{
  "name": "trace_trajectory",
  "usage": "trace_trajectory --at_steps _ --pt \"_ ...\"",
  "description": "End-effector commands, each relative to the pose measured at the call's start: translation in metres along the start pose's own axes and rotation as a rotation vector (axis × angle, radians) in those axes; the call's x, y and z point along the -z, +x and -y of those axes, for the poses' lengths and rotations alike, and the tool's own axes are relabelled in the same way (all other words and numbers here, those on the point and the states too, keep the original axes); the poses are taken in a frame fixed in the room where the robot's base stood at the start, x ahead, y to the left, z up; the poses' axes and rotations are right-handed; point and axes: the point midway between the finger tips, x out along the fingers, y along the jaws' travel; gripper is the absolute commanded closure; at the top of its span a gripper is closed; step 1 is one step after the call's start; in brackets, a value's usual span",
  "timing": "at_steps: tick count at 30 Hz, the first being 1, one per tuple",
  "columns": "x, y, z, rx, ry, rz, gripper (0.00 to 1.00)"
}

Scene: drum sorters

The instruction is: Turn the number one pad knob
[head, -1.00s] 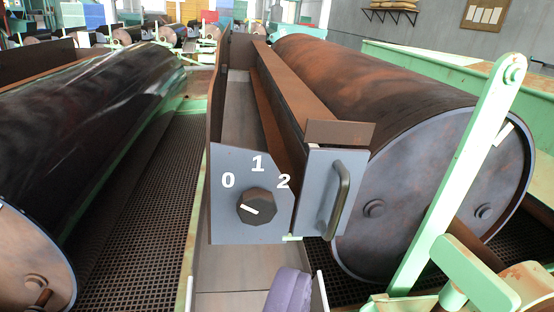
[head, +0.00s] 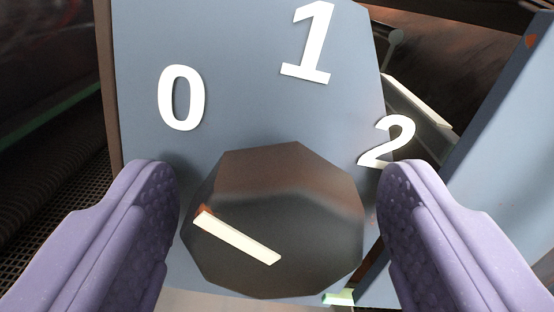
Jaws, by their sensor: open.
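The dark faceted knob (head: 300,190) fills the lower middle of the head view, on a blue-grey panel (head: 235,60). Its white pointer bar (head: 237,238) slants from upper left to lower right, with a reddish mark at the upper-left end. A white 0 (head: 181,98) is up and left of the knob, a 1 (head: 311,42) above it, a 2 (head: 387,142) up and right. My gripper (head: 277,185) is open, with one purple finger on each side of the knob. No clear contact shows.
A second blue-grey plate (head: 505,150) stands at the right, past a dark gap. Dark grating (head: 60,215) lies at the left. A small pale green piece (head: 339,297) is below the knob at the right.

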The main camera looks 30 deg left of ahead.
Motion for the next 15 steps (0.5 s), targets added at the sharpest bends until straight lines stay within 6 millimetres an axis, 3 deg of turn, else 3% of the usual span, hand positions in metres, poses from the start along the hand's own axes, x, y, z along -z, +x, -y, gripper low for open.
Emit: trace_trajectory --at_steps 7,12,15 --pt "0.0004 0.0014 -0.0002 -0.001 0.000 0.000 0.27" --pt "0.0004 0.0013 -0.0002 -0.001 0.000 0.000 0.66" --pt "0.0005 0.0013 -0.0002 -0.001 0.000 0.000 0.83"
